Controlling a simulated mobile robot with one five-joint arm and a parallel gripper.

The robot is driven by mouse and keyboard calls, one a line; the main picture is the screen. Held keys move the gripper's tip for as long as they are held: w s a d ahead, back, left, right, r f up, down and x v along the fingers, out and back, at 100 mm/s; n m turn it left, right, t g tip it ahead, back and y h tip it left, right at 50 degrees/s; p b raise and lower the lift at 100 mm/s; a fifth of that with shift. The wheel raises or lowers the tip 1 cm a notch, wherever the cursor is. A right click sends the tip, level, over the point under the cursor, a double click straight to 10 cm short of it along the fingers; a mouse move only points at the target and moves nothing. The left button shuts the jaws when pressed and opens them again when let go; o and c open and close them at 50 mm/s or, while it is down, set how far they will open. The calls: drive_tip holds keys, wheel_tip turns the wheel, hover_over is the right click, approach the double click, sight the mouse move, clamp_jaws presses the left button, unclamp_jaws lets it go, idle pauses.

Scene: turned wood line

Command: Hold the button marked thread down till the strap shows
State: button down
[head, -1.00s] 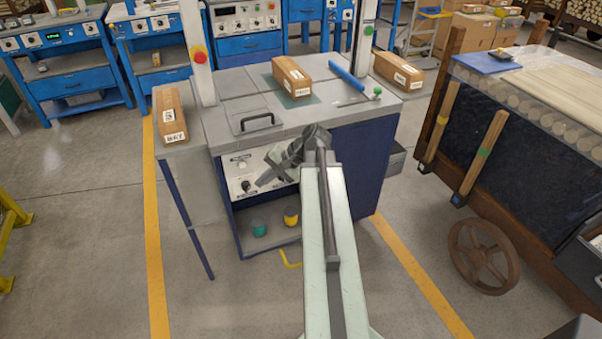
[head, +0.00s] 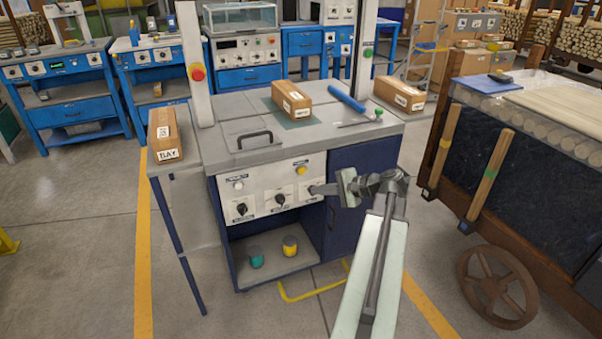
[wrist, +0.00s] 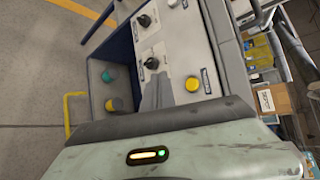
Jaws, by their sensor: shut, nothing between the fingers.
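The machine's white control panel (head: 262,193) faces me below the tabletop. It carries a white button (head: 238,186) at upper left, a yellow button (head: 300,170) at upper right, and dark knobs (head: 280,200) below. The labels are too small to read, so I cannot tell which button is marked thread. The yellow button also shows in the wrist view (wrist: 192,84). My gripper (head: 318,190) is shut and empty, pointing left at the panel's right end, just below the yellow button. I cannot tell whether it touches the panel. I see no strap around the carton (head: 292,99) on the tabletop.
A red button (head: 197,72) and a green button (head: 368,53) sit on the machine's posts. A teal pot (head: 255,256) and a yellow pot (head: 290,245) stand on the lower shelf. A wooden cart (head: 490,237) stands at right.

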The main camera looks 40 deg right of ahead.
sight(302, 170)
drive_tip(key=w+d, duration=0.1)
drive_tip(key=w, duration=0.1)
drive_tip(key=w+d, duration=0.1)
drive_tip(key=w, duration=0.2)
drive_tip(key=w+d, duration=0.1)
drive_tip(key=w, duration=0.1)
drive_tip(key=shift+w, duration=0.25)
drive_tip(key=shift+w, duration=0.1)
idle(1.6)
drive_tip(key=shift+w+d, duration=0.15)
drive_tip(key=shift+w, duration=0.1)
drive_tip(key=shift+w+d, duration=0.15)
drive_tip(key=shift+w, duration=0.2)
idle(0.6)
idle(1.1)
drive_tip(key=shift+s+a, duration=0.3)
drive_tip(key=shift+s, duration=0.45)
